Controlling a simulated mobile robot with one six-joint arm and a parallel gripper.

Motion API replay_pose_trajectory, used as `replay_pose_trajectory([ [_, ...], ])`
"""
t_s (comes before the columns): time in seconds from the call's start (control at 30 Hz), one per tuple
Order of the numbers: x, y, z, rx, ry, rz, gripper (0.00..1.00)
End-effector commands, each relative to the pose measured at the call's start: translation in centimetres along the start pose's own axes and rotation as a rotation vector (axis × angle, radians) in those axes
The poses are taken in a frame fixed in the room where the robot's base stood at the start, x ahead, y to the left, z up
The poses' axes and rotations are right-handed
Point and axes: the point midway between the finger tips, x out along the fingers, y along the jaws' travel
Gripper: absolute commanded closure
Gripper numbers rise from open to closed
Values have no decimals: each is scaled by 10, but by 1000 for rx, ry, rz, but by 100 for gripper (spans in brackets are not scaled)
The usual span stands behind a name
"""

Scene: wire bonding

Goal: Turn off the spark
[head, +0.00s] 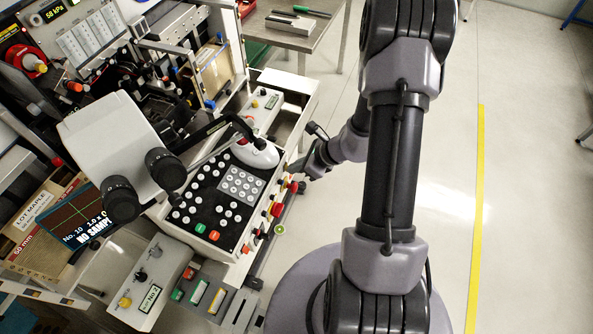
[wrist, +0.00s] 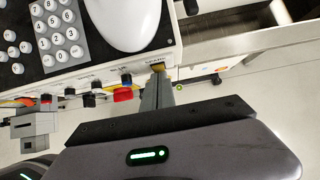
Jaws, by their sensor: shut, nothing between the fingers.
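The control console (head: 196,238) has a row of switches and knobs along its front edge. In the wrist view a small label (wrist: 155,60) on that edge seems to read "SPARK", though it is blurred. Just below it is a small yellowish-brown part (wrist: 158,67), mostly hidden by my fingertips; I cannot tell its position. My gripper (wrist: 157,77) is shut and empty, its fingertips at or very near that part. I cannot tell whether they touch it. In the head view my gripper (head: 297,170) is at the console's right edge, and the spark switch is not discernible there.
A red knob (wrist: 123,95) and black knobs (wrist: 88,99) sit close left of my fingers. A white mouse-like device (wrist: 125,22) and a keypad (wrist: 62,32) lie on the console top. A microscope (head: 108,145) stands at left. Open floor (head: 530,190) lies to the right.

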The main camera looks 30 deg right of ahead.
Motion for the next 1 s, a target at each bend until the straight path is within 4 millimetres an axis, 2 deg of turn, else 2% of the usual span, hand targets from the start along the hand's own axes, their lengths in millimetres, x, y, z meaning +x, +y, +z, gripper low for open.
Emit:
replay_pose_trajectory([
  [0.03, 13, -1, -8, 3, -37, -3, 100],
  [0.1, 5, 0, -1, 0, -31, 0, 100],
  [0.63, -10, 0, 12, -1, -35, 0, 100],
  [1.0, -13, -1, 12, -1, -31, 0, 100],
])
